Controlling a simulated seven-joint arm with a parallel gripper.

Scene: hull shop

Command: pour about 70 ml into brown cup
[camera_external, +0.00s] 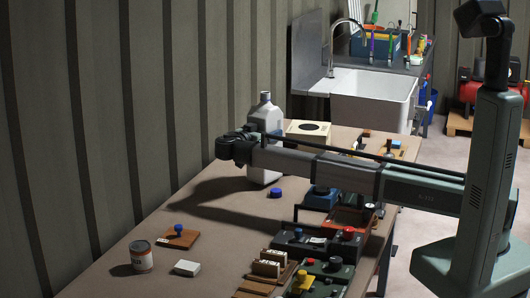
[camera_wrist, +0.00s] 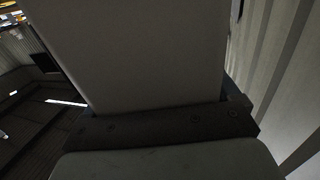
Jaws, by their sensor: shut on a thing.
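A pale grey-white bottle (camera_external: 265,113) with a narrow neck stands upright at the far left side of the bench (camera_external: 205,217), partly hidden by my arm. A blue cap (camera_external: 275,193) lies on the bench in front of it. My gripper (camera_wrist: 165,125) is shut on the bottle, whose pale side (camera_wrist: 135,50) fills most of the wrist view. In the external view my arm hides the fingers. I cannot make out a brown cup with certainty; a small can (camera_external: 141,256) with a reddish-brown and white label stands at the near left.
A cream box (camera_external: 310,132) with a dark round top stands behind the bottle. A brown block with a blue knob (camera_external: 178,236) and a white block (camera_external: 187,268) lie near the can. Several control boxes (camera_external: 300,243) crowd the right edge. A sink (camera_external: 372,98) stands beyond.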

